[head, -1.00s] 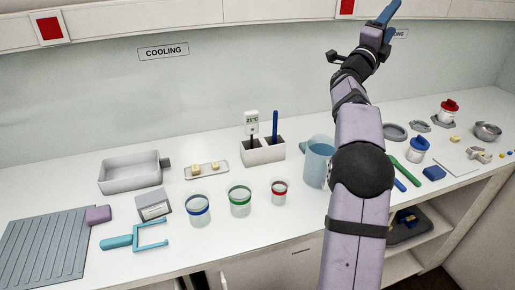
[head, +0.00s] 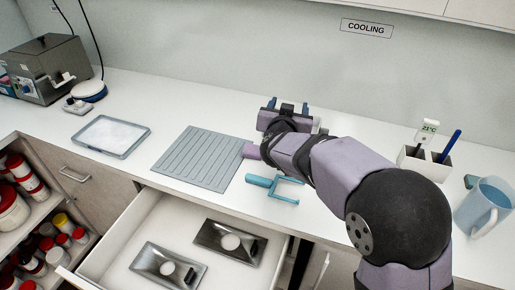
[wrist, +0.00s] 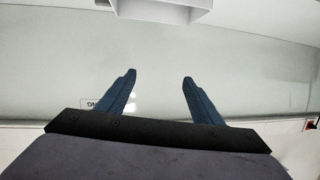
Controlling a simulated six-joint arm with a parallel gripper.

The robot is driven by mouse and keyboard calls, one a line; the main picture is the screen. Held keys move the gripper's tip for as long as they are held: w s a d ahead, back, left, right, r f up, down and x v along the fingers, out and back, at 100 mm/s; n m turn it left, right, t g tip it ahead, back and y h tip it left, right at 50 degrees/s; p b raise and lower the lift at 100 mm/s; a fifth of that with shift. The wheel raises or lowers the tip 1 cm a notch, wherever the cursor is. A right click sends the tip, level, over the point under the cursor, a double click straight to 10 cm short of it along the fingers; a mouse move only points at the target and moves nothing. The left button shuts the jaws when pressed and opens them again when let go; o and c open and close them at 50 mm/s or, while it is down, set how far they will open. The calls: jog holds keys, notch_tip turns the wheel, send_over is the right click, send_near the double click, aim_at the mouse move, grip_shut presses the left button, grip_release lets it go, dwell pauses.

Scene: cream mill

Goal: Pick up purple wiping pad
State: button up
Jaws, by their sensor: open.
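The purple wiping pad (head: 250,151) lies on the counter at the right edge of the grey ribbed board in the head view. My arm covers part of it. My gripper (head: 295,106) is beyond and to the right of the pad, over the back of the counter, apart from it. In the wrist view my gripper (wrist: 159,77) has its two blue fingers spread with nothing between them. The pad does not show in the wrist view.
The ribbed board (head: 190,165) lies left of the pad. A light-blue U-shaped tool (head: 262,181) lies in front of it. An open drawer (head: 125,215) juts out below. A shallow tray (head: 82,141) is further left. A white holder (head: 425,168) and a jug (head: 470,212) stand right.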

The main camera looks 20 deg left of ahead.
jog(key=s+a+f+n+g+y, duration=0.1)
jog(key=s+a+f+n, duration=0.2)
jog(key=s+a+f, duration=0.4)
jog(key=m, duration=0.3)
send_near(252, 154)
jog(key=w, duration=0.1)
jog(key=w+p, duration=0.1)
jog(key=shift+w+a+r+g+h, duration=0.3)
jog(key=shift+a+r+g+h, duration=0.1)
jog(key=shift+s+d+f, duration=0.15)
jog(key=shift+f, duration=0.15)
jog(key=shift+x, duration=1.05)
jog(key=shift+a+p+x, duration=0.2)
jog(key=shift+p+x, duration=0.75)
jog(key=shift+x, duration=1.7)
jog(key=shift+s+f, duration=0.1)
jog(key=c, duration=0.8)
